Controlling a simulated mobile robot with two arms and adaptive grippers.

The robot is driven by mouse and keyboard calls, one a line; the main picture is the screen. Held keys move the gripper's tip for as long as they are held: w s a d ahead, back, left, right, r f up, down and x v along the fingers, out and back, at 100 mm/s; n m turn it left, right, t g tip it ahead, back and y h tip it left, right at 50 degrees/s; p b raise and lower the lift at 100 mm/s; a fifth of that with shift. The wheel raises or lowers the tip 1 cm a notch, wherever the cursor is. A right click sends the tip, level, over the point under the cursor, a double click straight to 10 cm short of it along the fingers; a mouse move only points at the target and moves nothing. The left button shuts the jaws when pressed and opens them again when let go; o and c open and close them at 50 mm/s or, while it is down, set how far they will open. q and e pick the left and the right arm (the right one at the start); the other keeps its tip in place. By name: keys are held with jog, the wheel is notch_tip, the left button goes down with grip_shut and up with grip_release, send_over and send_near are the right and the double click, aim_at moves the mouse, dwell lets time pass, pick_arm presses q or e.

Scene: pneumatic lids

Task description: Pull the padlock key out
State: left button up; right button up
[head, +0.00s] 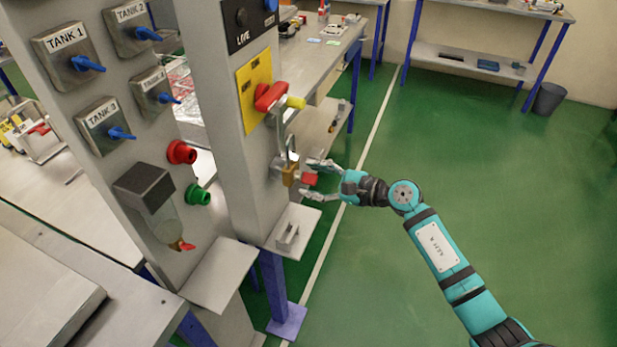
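A brass padlock (290,175) with a tall shackle hangs on the grey post, below the red rotary handle (269,96) on its yellow plate. A small red piece (309,179), which looks like the key's head, sticks out at the padlock's right side. My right gripper (311,180) comes in from the right, its two fingers spread apart above and below the red piece. I see gaps between the fingers and the red piece, and cannot tell whether the fingertips touch the padlock. My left gripper is not in view.
A small grey shelf (296,226) juts from the post below the padlock. To the left, a grey panel (143,190) carries blue tank valves, red and green knobs and a clear bowl. Workbenches (318,52) stand behind. The green floor (480,190) on the right is clear.

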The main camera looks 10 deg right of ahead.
grip_shut()
jog(key=shift+d, duration=0.1)
jog(key=shift+f+b+v, duration=0.25)
jog(key=shift+b+v, duration=0.1)
jog(key=shift+v, duration=0.8)
jog(key=shift+d, duration=0.2)
jog(key=shift+s+r, duration=0.1)
jog(key=s+d+r+p, duration=0.2)
jog(key=d+r+p, duration=0.1)
jog(key=r, duration=0.4)
jog(key=shift+s+d+r, duration=0.15)
jog(key=shift+s+d, duration=0.25)
jog(key=shift+d, duration=0.2)
dwell(0.5)
